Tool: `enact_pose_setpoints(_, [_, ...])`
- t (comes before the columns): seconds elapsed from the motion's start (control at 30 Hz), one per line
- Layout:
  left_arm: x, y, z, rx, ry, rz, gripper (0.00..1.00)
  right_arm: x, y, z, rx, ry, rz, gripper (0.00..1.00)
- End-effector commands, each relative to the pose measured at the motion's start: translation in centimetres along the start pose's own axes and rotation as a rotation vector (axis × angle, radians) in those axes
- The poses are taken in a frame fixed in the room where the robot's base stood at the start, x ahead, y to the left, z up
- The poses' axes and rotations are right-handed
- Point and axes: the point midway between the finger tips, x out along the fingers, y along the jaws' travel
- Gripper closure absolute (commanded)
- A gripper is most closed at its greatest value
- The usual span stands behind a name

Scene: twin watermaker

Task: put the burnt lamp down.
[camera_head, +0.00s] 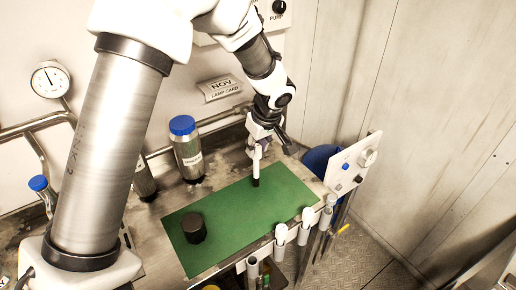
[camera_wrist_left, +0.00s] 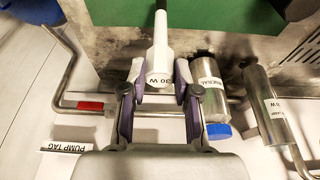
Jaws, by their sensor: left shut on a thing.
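My left gripper (camera_head: 260,140) is shut on a white lamp (camera_head: 256,168) with a dark tip, held upright over the green mat (camera_head: 285,200). In the left wrist view the lamp (camera_wrist_left: 160,60) points away from me between the fingers of the left gripper (camera_wrist_left: 158,92), with a "30 W" label on its wide end. Its tip is at or just above the mat; I cannot tell whether it touches. My right gripper is not in view.
A black round knob-like piece (camera_head: 194,228) stands on the mat's near left. A blue-capped bottle (camera_head: 187,150) stands behind the mat on the metal bench. A white panel (camera_head: 352,163) and several tools in holders line the right and front edges. The mat's middle is clear.

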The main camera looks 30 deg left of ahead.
Motion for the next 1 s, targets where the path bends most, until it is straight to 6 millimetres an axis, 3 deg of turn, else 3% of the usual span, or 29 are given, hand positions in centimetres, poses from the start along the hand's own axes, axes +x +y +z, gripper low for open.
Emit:
enact_pose_setpoints(0.23, [3.2, 0.1, 0.9, 0.003, -0.002, -0.003, 1.00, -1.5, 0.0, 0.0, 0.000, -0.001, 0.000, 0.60])
enact_pose_setpoints(0.6, [3.9, 0.1, 1.1, 0.001, 0.000, -0.001, 1.00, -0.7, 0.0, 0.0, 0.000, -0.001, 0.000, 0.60])
enact_pose_setpoints(0.63, [3.8, 0.1, 1.1, 0.001, 0.000, -0.001, 0.63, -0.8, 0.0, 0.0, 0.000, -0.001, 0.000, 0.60])
enact_pose_setpoints(0.7, [3.7, 0.1, 1.0, 0.002, 0.000, -0.001, 0.44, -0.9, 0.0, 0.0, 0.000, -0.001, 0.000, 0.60])
enact_pose_setpoints(1.0, [3.5, 0.1, 1.0, 0.002, 0.000, -0.001, 0.44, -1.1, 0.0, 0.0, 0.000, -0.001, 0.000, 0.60])
